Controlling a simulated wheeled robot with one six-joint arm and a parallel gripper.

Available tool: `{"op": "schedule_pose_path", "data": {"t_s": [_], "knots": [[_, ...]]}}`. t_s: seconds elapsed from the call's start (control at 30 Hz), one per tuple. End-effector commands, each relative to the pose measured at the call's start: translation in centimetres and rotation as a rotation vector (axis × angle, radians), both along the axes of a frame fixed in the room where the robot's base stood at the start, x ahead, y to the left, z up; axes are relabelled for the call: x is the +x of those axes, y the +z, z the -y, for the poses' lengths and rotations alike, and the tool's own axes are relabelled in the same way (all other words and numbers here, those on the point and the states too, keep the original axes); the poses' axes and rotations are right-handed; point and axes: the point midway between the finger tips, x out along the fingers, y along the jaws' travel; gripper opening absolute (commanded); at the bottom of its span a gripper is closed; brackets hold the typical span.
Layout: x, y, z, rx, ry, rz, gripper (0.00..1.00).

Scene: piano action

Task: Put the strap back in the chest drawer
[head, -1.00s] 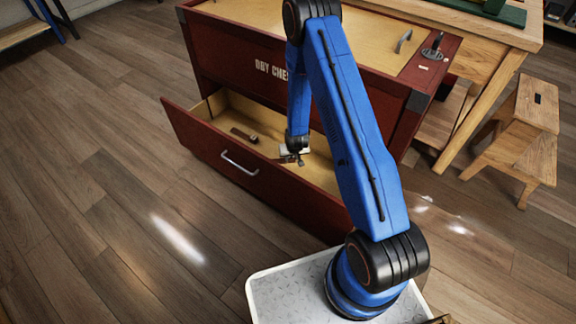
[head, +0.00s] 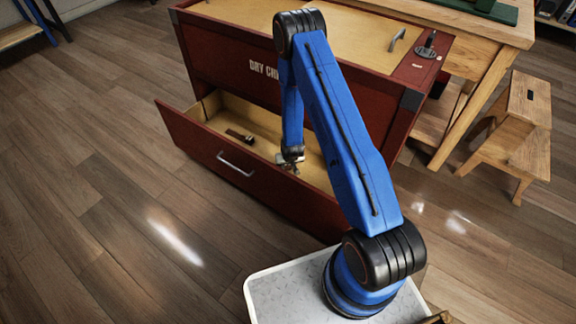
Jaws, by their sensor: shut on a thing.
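The red chest (head: 225,50) stands with its front drawer (head: 200,141) pulled open; the drawer has a light wood inside and a metal handle (head: 236,164). My gripper (head: 289,167) points down inside the open drawer, right of its middle. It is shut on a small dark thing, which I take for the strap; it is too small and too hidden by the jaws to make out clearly. I cannot tell whether it touches the drawer floor. A small dark brown item (head: 240,136) lies on the drawer floor, left of my gripper.
A wooden step stool (head: 520,130) and a wooden workbench (head: 480,35) stand to the right. The chest top bears a small handle (head: 397,38) and a dark fitting (head: 429,43). The plank floor (head: 90,190) to the left is clear.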

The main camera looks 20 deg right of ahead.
Motion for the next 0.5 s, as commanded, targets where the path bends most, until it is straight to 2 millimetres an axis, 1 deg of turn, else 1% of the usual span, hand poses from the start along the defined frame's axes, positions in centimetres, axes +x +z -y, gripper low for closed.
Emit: {"op": "schedule_pose_path", "data": {"t_s": [0.03,0.07,0.1,0.37,0.5], "knots": [[-0.01,-0.05,0.00,0.000,0.000,0.000,0.38],[-0.01,-0.04,0.00,0.000,0.000,0.000,0.45],[-0.01,-0.04,0.00,0.000,0.000,0.000,0.49],[0.00,0.00,0.00,0.000,0.000,0.000,0.49],[-0.09,0.54,-0.04,0.000,0.000,0.001,0.49]]}}
